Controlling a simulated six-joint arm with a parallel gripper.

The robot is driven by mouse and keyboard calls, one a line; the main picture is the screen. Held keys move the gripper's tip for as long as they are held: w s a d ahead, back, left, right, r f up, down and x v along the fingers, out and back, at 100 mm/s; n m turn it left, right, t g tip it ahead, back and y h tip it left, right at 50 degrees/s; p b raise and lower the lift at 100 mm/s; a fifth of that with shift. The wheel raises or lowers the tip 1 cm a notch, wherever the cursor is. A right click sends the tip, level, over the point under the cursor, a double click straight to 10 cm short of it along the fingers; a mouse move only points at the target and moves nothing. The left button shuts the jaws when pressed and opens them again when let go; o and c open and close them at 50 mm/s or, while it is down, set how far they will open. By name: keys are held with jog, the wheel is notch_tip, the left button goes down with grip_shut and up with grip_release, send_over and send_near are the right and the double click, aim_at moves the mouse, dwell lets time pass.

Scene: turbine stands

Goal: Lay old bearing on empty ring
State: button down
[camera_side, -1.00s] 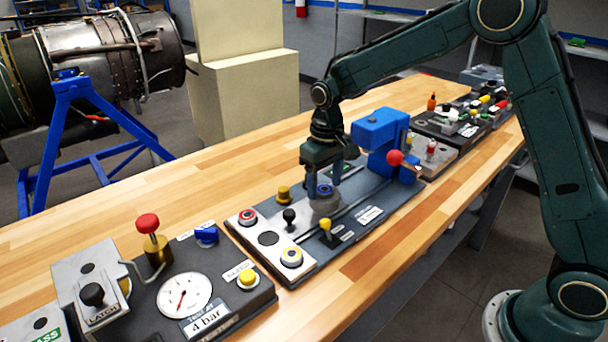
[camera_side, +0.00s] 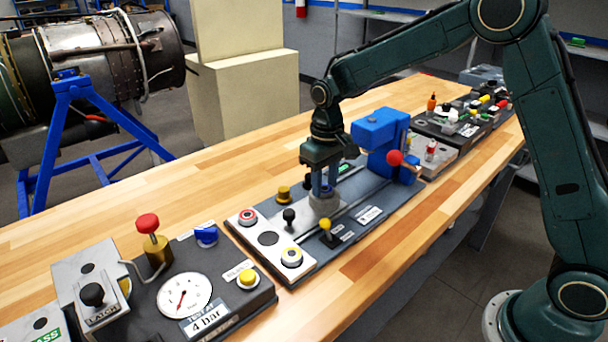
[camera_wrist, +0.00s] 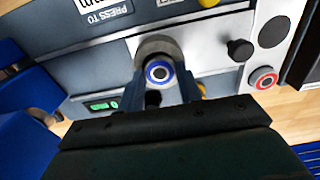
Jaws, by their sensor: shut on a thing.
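A bearing with a blue ring and a dark centre (camera_wrist: 158,73) sits at the top of a round grey housing (camera_side: 325,206). My gripper (camera_side: 324,188) points down over the housing, with its fingers shut on this bearing. In the wrist view the bearing shows between the two fingers; its lower part is hidden. A pale plate (camera_side: 249,234) on the left end of the station has three round places in a row.
A blue press with a red ball handle (camera_side: 395,158) stands close on the right. A gauge panel (camera_side: 182,296) lies to the left.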

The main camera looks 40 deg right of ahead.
aim_at(324, 188)
jog(key=shift+r, duration=1.1)
dwell(0.3)
jog(key=shift+r, duration=2.85)
jog(key=a+f+n, duration=0.3)
jog(key=a+n, duration=0.1)
jog(key=a, duration=1.2)
jog(key=shift+s+a+f, duration=0.15)
jog(key=shift+s, duration=0.1)
jog(key=shift+f, duration=0.15)
jog(key=shift+f, duration=2.25)
jog(key=shift+f, duration=0.9)
